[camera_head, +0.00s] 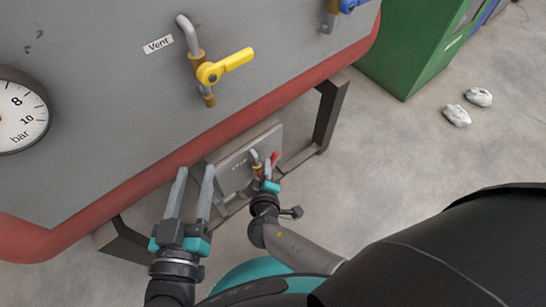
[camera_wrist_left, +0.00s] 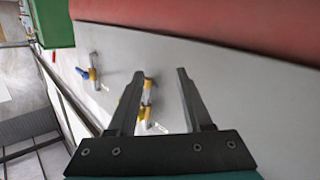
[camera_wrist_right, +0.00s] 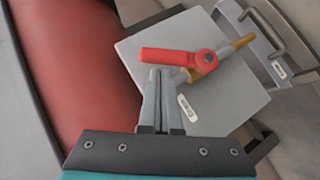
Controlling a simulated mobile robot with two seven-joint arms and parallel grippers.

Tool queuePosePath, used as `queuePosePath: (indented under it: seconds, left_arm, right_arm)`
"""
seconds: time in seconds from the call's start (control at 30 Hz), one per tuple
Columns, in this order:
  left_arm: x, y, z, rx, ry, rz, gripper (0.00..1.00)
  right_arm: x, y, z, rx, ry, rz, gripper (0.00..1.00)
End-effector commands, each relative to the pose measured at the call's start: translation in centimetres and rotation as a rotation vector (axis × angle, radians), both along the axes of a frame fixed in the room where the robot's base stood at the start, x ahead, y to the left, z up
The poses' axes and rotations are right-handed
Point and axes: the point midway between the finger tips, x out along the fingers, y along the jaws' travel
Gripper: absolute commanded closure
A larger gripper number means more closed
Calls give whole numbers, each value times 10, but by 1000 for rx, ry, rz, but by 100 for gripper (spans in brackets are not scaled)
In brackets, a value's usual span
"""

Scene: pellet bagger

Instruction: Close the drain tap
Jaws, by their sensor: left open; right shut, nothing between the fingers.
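The drain tap has a red lever (camera_head: 274,158) on a brass-coloured pipe (camera_head: 257,170), in front of a grey plate (camera_head: 235,168) low under the tank. In the right wrist view the red lever (camera_wrist_right: 170,56) lies nearly level across the picture, with its pivot at the right end. My right gripper (camera_head: 267,174) is at this tap, shut and empty. In the right wrist view its fingertips (camera_wrist_right: 160,74) meet the lever's lower edge; I cannot tell if they touch. My left gripper (camera_head: 195,170) is open and empty, left of the plate, near the tank's red rim.
A yellow-handled tap (camera_head: 225,66) sits beside the "Vent" label (camera_head: 158,44). A blue-handled tap (camera_head: 350,4) is at the top. A pressure gauge (camera_head: 20,112) is at the left. Dark frame legs (camera_head: 330,112) stand under the tank. White lumps (camera_head: 479,97) lie on open floor.

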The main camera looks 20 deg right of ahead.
Motion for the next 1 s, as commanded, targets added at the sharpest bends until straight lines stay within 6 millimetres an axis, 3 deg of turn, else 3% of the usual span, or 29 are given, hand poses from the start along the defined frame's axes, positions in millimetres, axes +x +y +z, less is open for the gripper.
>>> queuePosePath:
  seconds: [0.57,1.0]
  left_arm:
    - [-2,-1,2,-14,-20,1,50]
    - [6,6,-7,66,96,-5,50]
  right_arm:
    - [-4,2,-3,2,2,-1,100]
    - [-3,-1,-2,77,27,-1,100]
